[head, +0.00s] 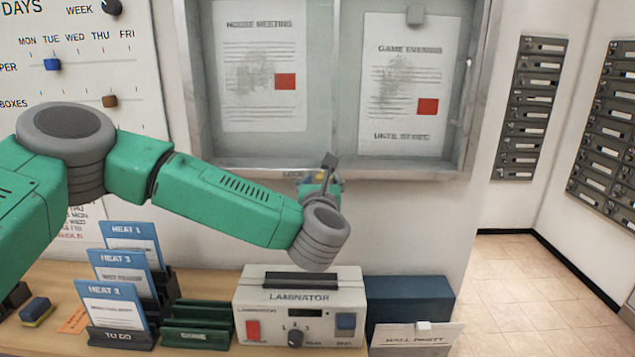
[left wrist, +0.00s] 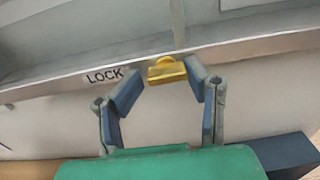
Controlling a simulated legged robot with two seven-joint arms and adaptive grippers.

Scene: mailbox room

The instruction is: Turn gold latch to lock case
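The gold latch (left wrist: 167,70) sits on the lower frame of the glass case (head: 335,85), just right of the printed word LOCK (left wrist: 105,75). My left gripper (left wrist: 163,76) is open, with its two blue-padded fingers on either side of the latch. The right finger is very close to the latch; I cannot tell if it touches. A gap shows between the left finger and the latch. In the head view my left gripper (head: 322,178) is at the case's lower edge and largely covers the latch. My right gripper is not in view.
Below the case a wooden counter holds a laminator (head: 300,300), a dark blue box (head: 410,297), green racks (head: 200,318) and blue cards (head: 115,300). Two notices hang inside the case. Grey mailboxes (head: 527,105) line the wall at right, above open floor.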

